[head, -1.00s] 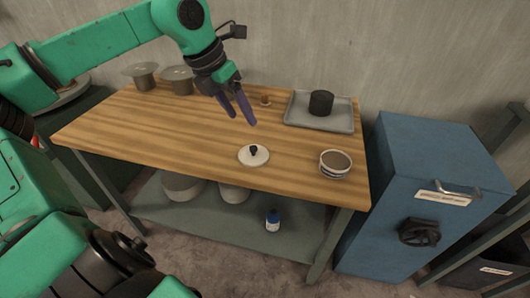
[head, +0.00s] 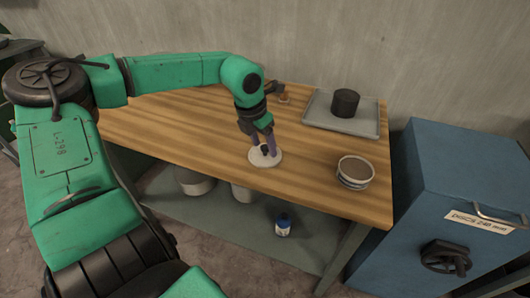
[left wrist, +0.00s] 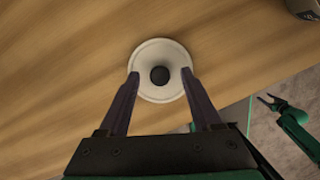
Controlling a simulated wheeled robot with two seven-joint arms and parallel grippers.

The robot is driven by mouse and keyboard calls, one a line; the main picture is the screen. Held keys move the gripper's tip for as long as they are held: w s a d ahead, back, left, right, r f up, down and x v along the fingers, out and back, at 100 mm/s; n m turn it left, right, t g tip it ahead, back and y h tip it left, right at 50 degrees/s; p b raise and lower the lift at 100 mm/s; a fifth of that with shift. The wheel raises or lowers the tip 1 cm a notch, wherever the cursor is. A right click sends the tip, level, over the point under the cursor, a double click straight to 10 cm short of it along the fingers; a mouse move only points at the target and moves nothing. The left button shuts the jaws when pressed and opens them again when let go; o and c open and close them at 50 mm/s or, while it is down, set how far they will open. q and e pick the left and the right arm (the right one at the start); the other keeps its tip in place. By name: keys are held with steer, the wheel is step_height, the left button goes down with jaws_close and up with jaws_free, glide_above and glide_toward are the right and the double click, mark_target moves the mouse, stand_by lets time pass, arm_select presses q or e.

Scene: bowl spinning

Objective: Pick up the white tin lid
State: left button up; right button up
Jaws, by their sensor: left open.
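The white tin lid (head: 263,161) lies flat on the wooden table near its front edge. Its dark round knob (left wrist: 159,75) shows in the left wrist view, at the middle of the lid (left wrist: 160,50). My left gripper (head: 262,152) is open, pointing down over the lid. In the left wrist view its two fingers (left wrist: 160,76) stand on either side of the knob, apart from it, with the tips over the lid's rim. The fingers partly hide the lid in the head view. A small green arm end with dark jaws, my right gripper (left wrist: 268,102), shows at the right of the left wrist view.
A striped bowl (head: 355,172) stands right of the lid. A grey tray (head: 372,125) with a dark cylinder (head: 345,102) is at the back right. A blue cabinet (head: 440,190) stands beside the table (head: 190,130). A blue-and-white bottle (head: 283,226) is on the lower shelf.

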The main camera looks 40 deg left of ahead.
arm_select(q)
steer(key=shift+w+f, duration=0.2)
steer(key=shift+s, duration=0.1)
jaws_close()
arm_select(e)
steer(key=shift+s, duration=0.4)
arm_select(q)
steer(key=shift+r, duration=0.15)
